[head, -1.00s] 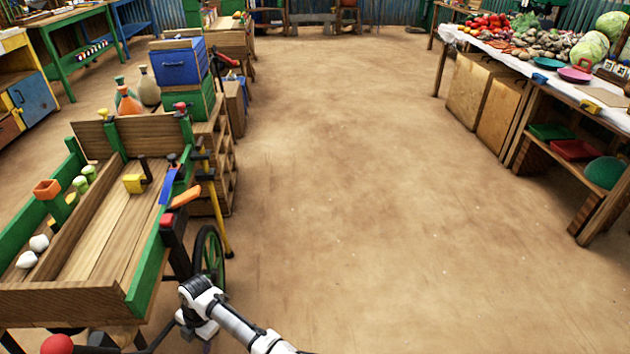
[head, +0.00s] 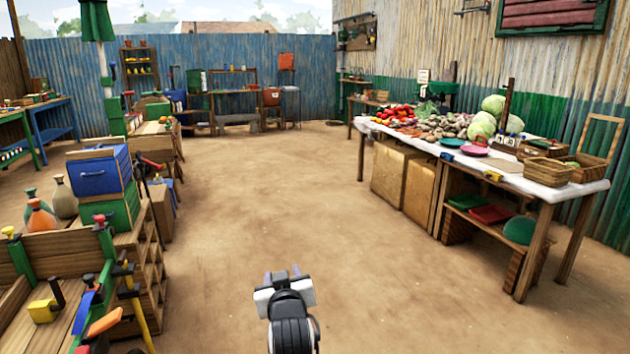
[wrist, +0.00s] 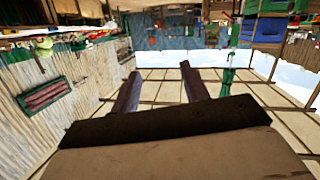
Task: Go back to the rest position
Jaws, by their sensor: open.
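My gripper (head: 283,277) shows at the bottom middle of the head view, above the bare dirt floor and pointing away from me. Its wrist is white and black. In the wrist view the two dark fingers of my gripper (wrist: 162,88) stand well apart, with nothing between them. The wrist picture shows the place upside down. Most of my arm is hidden below the frame edge.
A wooden cart (head: 24,250) with tools stands at left, beside a blue box (head: 99,170) on a green box (head: 110,207). A stall table (head: 548,192) with produce and baskets stands at right. The dirt floor (head: 290,190) between is clear.

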